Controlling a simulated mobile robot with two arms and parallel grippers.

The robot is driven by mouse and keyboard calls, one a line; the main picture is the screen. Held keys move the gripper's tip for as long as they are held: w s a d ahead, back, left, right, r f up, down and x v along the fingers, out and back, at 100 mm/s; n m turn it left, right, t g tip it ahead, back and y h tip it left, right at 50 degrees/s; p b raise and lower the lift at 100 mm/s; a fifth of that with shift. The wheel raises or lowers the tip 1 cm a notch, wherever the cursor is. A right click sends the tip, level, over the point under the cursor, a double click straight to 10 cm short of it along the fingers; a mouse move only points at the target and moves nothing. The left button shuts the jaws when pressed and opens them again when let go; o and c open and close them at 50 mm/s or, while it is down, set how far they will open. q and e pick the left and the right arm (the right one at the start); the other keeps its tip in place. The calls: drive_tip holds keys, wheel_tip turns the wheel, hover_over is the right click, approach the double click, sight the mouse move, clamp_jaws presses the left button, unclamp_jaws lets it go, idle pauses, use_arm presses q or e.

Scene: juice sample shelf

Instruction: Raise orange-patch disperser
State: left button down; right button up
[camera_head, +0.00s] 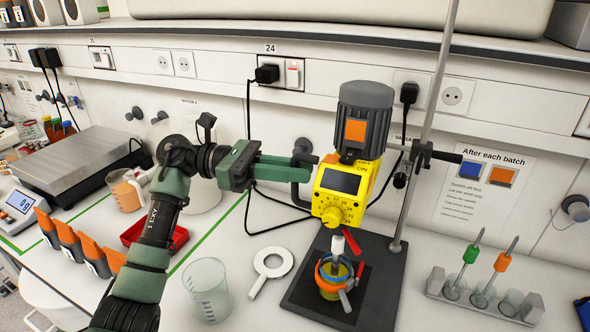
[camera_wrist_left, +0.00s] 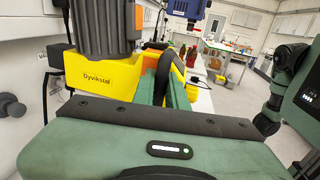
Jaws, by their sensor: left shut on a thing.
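The disperser (camera_head: 345,190) is yellow with a grey motor and an orange patch (camera_head: 356,130). It hangs on a metal stand rod (camera_head: 428,130), with its shaft (camera_head: 337,248) reaching down to a small beaker (camera_head: 330,285) on the dark stand base. How deep the shaft sits is hard to tell. My left gripper (camera_head: 300,169) comes in from the left and is shut on the disperser's black handle (camera_head: 302,190). In the left wrist view the green fingers (camera_wrist_left: 165,85) close on it beside the yellow housing (camera_wrist_left: 100,76). My right gripper is not in view.
A red tray (camera_head: 165,238) sits behind my arm. A tool rack (camera_head: 480,296) stands right. A wall sheet (camera_head: 487,190) shows blue and orange patches.

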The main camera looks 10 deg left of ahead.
use_arm(q)
drive_tip(key=shift+r, duration=0.1)
idle(0.4)
drive_tip(key=shift+r, duration=0.5)
wheel_tip(320, 180, up, 17)
drive_tip(key=p, duration=0.1)
drive_tip(key=shift+f+p, duration=0.2)
drive_tip(key=shift+p, duration=0.2)
drive_tip(key=shift+a+r, duration=0.1)
drive_tip(key=c, duration=1.4)
unclamp_jaws()
drive_tip(key=shift+c, duration=0.2)
